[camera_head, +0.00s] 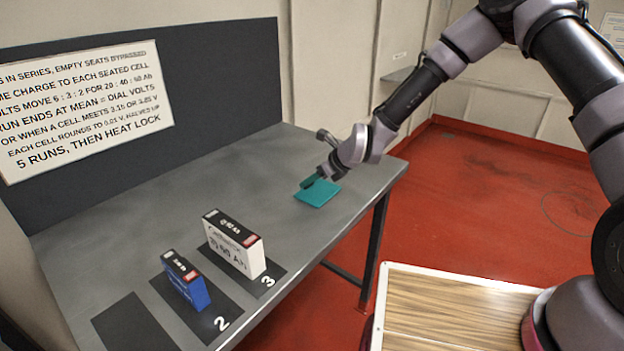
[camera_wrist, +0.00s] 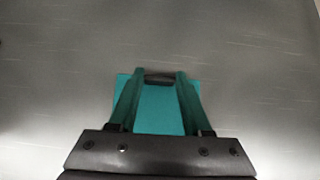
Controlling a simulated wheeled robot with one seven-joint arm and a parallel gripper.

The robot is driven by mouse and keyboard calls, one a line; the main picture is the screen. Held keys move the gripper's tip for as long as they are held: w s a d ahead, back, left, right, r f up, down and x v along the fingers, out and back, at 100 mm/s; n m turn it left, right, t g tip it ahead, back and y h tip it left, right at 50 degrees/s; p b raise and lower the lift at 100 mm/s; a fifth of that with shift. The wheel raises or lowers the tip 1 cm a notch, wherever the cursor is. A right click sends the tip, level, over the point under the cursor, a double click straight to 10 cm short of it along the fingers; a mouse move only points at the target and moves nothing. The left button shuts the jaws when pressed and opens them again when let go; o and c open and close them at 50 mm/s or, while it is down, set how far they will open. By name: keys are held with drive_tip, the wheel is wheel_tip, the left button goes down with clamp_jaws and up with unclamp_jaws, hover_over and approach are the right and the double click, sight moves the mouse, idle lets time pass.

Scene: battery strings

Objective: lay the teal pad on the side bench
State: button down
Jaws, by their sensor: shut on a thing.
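The teal pad (camera_head: 320,194) is a flat square at the far right part of the grey bench (camera_head: 330,151). My gripper (camera_head: 312,182) is right over it, pointing down. In the wrist view the pad (camera_wrist: 158,112) lies below my gripper (camera_wrist: 160,78), with the two fingers closed on a dark raised grip (camera_wrist: 160,82) on the pad. The pad looks flat and level, on or just above the bench surface; I cannot tell which. The fingers hide part of it.
A blue battery (camera_head: 186,280) stands at mark 2 and a white battery (camera_head: 234,245) at mark 3. The mat (camera_head: 132,325) at front left is empty. A sign (camera_head: 85,108) hangs on the dark back panel. A wood-grained top (camera_head: 445,310) is at lower right.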

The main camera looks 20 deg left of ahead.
drive_tip(key=shift+c, duration=1.7)
unclamp_jaws()
